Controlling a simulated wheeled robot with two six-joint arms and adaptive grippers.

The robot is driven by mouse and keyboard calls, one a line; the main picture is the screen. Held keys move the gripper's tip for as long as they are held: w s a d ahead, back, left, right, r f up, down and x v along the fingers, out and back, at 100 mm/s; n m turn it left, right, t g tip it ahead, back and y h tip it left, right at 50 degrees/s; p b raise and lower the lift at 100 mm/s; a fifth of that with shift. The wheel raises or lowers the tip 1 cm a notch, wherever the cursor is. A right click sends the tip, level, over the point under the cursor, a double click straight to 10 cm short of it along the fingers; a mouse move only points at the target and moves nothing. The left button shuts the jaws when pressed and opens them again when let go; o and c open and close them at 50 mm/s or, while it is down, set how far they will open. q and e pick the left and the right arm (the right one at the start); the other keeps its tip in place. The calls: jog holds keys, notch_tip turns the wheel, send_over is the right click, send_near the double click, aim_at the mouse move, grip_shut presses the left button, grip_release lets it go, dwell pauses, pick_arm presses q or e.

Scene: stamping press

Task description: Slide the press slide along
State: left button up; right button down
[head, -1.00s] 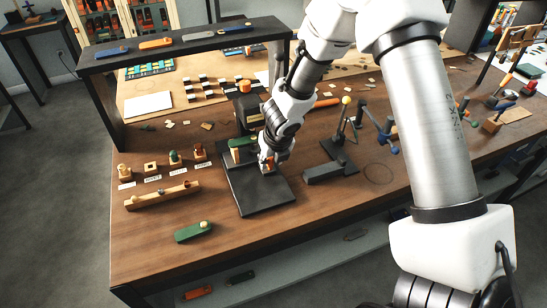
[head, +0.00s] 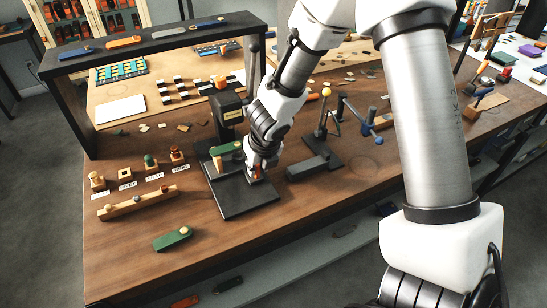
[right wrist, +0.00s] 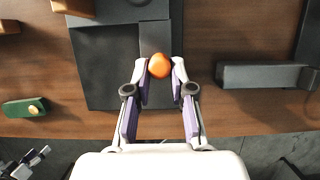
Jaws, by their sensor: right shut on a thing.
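The press (head: 228,110) is a black column on a dark flat base (head: 248,206) near the front of the wooden bench. A green piece with a light wooden peg (head: 226,148) sits at the column. My right gripper (head: 257,172) is low over the right part of the base. In the right wrist view, its fingertips (right wrist: 160,66) are shut on a round orange knob (right wrist: 159,68). A grey strip (right wrist: 154,38) of the press, likely the slide, runs behind the knob; the gripper hides part of it. My left gripper is out of view.
A dark block with a lever stand (head: 318,165) is right of the press. A green bar (head: 172,239) lies at the front left, and a wooden rail (head: 138,203) with small wooden holders behind it at left. The bench front edge is close.

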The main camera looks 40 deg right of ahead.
jog(key=shift+s+a+f+b, duration=0.1)
jog(key=shift+s+a+b, duration=0.15)
jog(key=shift+s+b, duration=0.55)
jog(key=shift+s+a+f+b, duration=0.15)
jog(key=shift+s+b, duration=0.25)
jog(key=shift+s, duration=0.8)
jog(key=shift+s+a+r+b, duration=0.1)
jog(key=shift+s+a+b, duration=0.2)
jog(key=shift+s+b, duration=0.5)
jog(key=shift+s+a+b, duration=0.2)
jog(key=shift+s, duration=0.6)
jog(key=shift+s+a+b, duration=0.15)
jog(key=shift+s, duration=0.7)
jog(key=c, duration=1.3)
grip_release()
jog(key=o, duration=0.4)
